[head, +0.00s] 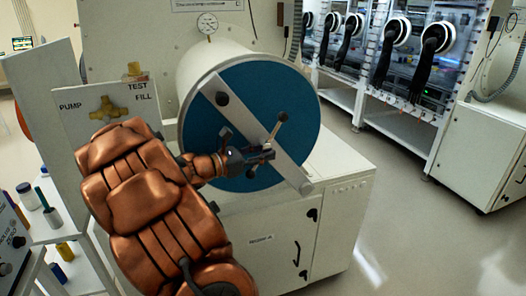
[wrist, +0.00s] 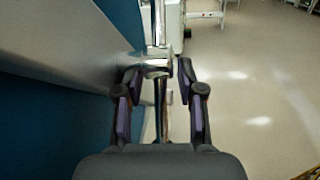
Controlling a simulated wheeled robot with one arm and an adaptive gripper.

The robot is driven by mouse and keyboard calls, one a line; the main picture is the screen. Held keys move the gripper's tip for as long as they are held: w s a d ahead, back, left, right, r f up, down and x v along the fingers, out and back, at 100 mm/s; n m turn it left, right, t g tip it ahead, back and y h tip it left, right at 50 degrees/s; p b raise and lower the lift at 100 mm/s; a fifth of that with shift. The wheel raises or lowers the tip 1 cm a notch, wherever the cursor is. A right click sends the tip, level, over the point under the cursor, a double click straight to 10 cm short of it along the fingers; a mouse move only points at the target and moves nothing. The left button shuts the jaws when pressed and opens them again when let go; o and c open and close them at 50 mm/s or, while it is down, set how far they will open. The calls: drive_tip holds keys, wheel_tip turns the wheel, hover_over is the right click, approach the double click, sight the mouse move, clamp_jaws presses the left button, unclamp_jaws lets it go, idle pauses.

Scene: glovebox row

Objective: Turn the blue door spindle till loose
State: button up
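The blue door (head: 235,90) is a round disc on the end of a white cylinder, with a pale metal bar (head: 288,170) slanting across it. The spindle (head: 275,132) stands out at the door's middle, with a thin rod handle ending in dark knobs. In the wrist view, the shiny metal spindle (wrist: 157,68) lies between the fingers of my gripper (wrist: 159,82). The fingers are apart, with a gap visible on both sides of it. In the head view, my gripper (head: 262,155) is in front of the door's centre and hides part of the spindle.
A white panel marked PUMP, TEST and FILL carries a brass valve (head: 107,108) at left. A dial gauge (head: 207,23) sits above the cylinder. A white cabinet (head: 335,215) stands below. Bottles are at lower left. The floor (head: 420,235) at right is clear.

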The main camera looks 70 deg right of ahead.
clamp_jaws()
idle(0.3)
idle(0.5)
